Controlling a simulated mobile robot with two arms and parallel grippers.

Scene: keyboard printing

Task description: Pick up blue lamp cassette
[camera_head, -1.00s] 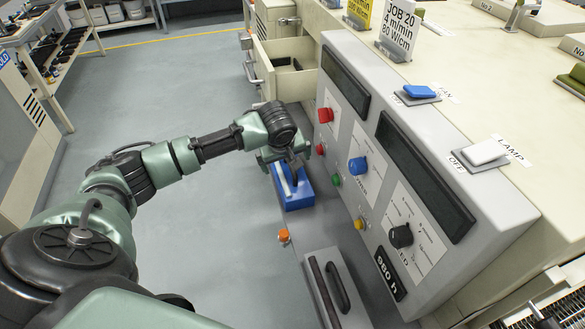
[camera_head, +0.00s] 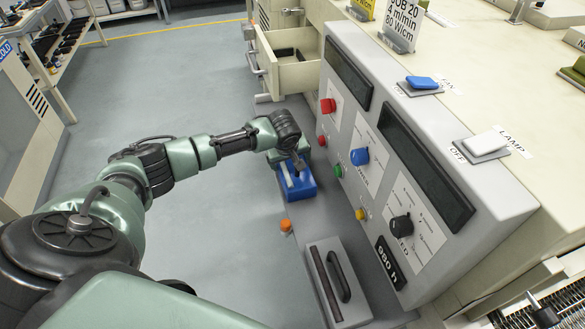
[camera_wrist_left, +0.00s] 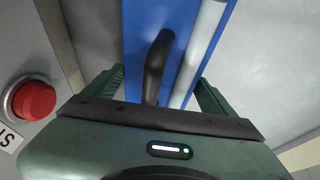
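The blue lamp cassette (camera_head: 301,192) sits on the grey ledge in front of the console, with a pale strip along its top. My left gripper (camera_head: 294,170) is over its far part and hides some of it. In the left wrist view, the blue cassette (camera_wrist_left: 205,50) runs between the two green fingers of my left gripper (camera_wrist_left: 158,92). Its black handle (camera_wrist_left: 157,60) stands between the fingers, with visible gaps on both sides. The fingers are apart. My right gripper is not in view.
A grey cassette with a black handle (camera_head: 322,305) lies nearer on the ledge. An orange knob (camera_head: 287,226) is between the two. The console face (camera_head: 385,195) with buttons rises close to the right; a red button (camera_wrist_left: 33,100) shows in the wrist view. An open drawer (camera_head: 291,72) is behind. Floor at left is clear.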

